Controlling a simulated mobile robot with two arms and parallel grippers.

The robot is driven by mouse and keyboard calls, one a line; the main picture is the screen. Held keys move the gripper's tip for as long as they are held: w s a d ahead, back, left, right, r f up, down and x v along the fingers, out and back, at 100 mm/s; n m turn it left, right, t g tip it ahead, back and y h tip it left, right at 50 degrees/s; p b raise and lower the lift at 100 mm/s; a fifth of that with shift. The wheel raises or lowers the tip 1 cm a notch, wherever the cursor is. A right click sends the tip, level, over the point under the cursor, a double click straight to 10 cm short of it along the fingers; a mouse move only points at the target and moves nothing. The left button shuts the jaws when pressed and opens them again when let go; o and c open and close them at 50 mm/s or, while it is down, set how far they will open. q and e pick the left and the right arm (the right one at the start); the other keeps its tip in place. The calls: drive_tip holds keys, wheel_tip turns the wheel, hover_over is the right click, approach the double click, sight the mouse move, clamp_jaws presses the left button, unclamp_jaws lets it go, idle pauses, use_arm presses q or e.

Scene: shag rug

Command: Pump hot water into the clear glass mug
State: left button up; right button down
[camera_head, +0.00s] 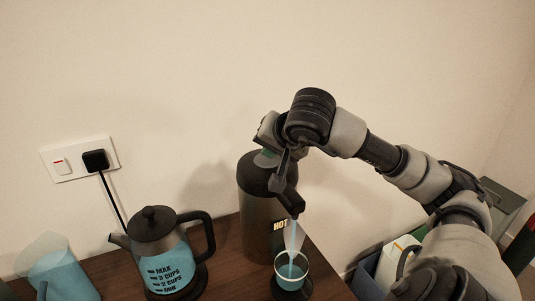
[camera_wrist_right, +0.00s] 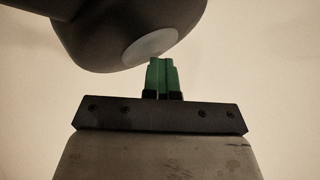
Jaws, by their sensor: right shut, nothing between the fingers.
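The dark hot water dispenser (camera_head: 257,212), marked HOT, stands upright at the right end of the wooden counter against the wall. A pale stream runs down from its spout (camera_head: 290,200) into the clear glass mug (camera_head: 291,284), which stands below and holds bluish liquid. My right gripper (camera_head: 272,146) is at the top of the dispenser. In the right wrist view its green fingertips (camera_wrist_right: 164,75) are shut together, close under the dark top with its pale grey disc (camera_wrist_right: 150,46); whether they touch is unclear. My left gripper is out of view.
A kettle (camera_head: 153,253) with blue liquid and cup markings stands left of the dispenser. A clear jug (camera_head: 55,272) is at the far left. A wall socket with a plug (camera_head: 95,160) is behind the kettle. Bins and folders (camera_head: 395,260) stand right of the counter.

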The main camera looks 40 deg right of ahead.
drive_tip(key=shift+r+p, duration=1.1)
drive_tip(key=shift+r, duration=0.15)
wheel_tip(320, 180, up, 5)
drive_tip(key=p, duration=0.4)
idle(0.6)
